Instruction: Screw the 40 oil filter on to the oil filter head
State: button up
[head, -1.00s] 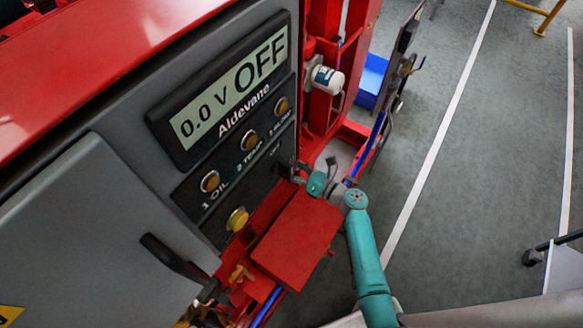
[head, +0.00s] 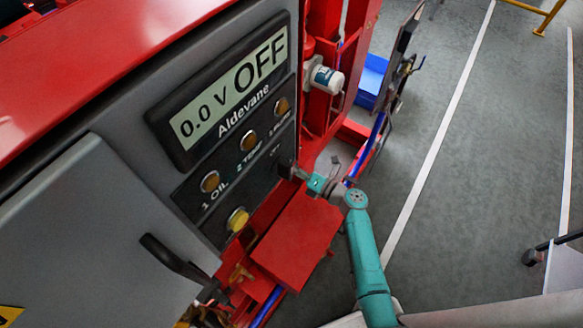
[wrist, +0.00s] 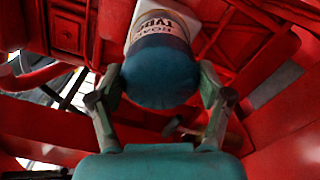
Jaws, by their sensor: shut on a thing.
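An oil filter (wrist: 160,75) with a dark blue rounded end and a white printed label fills the upper middle of the wrist view. My gripper (wrist: 160,88) has one finger on each side of its blue end and is shut on it. The number on the filter cannot be read. The filter's far end and the oil filter head are hidden in the wrist view, so I cannot tell whether they touch. In the head view my gripper (head: 290,171) reaches in beside the control panel's right edge. The held filter is hidden there.
The control panel (head: 233,90) reads 0.0 V OFF. A red plate (head: 297,240) lies just below my wrist. A blue bin (head: 372,80) stands behind. The grey floor at right is mostly clear.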

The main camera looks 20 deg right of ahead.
jog(key=m, duration=0.5)
jog(key=o, duration=1.4)
jog(key=n, duration=1.8)
jog(key=shift+n, duration=2.9)
